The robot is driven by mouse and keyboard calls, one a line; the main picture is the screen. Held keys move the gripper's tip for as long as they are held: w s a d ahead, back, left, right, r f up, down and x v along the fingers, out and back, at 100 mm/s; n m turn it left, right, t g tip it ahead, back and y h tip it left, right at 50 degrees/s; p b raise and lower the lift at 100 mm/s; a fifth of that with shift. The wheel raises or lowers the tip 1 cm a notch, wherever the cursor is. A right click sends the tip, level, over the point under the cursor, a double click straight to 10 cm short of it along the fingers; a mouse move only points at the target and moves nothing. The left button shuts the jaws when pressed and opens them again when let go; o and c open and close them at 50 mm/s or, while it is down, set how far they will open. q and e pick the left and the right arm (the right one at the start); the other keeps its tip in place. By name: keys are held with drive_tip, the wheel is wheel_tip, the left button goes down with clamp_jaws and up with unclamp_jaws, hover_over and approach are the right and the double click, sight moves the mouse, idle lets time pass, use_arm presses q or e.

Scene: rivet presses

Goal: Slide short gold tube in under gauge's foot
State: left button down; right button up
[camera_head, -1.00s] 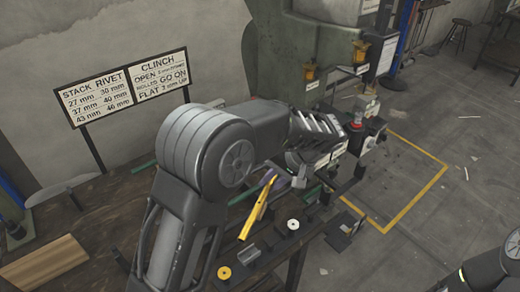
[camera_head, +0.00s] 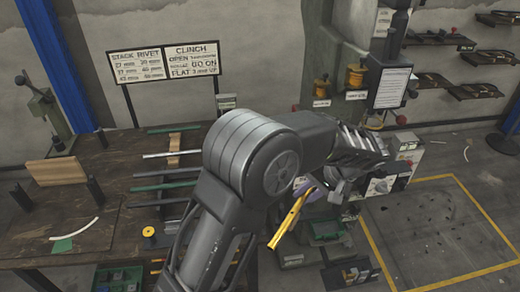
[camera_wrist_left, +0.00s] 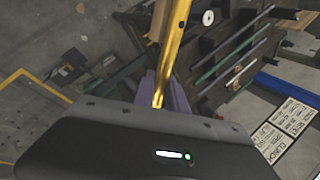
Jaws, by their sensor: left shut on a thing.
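The gold tube (camera_head: 290,217) hangs aslant from my left gripper (camera_head: 305,190), beyond the end of my left arm in the head view. The left gripper is shut on the tube near its upper end. In the left wrist view the tube (camera_wrist_left: 174,45) runs up from the purple fingers (camera_wrist_left: 160,92) and out of the top edge. Its far end is out of that view. I cannot make out the gauge or its foot for certain; my left arm covers part of the bench and press. My right gripper is not in view.
The dark bench (camera_head: 110,190) on the left carries green and grey bars (camera_head: 172,155), a wooden block (camera_head: 57,170) and a yellow spool (camera_head: 149,232). The signboard (camera_head: 166,62) stands behind it. Floor inside the yellow lines (camera_head: 445,230) is mostly clear.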

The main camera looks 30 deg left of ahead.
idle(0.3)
use_arm(q)
wheel_tip(320, 180, down, 2)
drive_tip(key=shift+f+b, duration=0.2)
drive_tip(key=shift+b, duration=1)
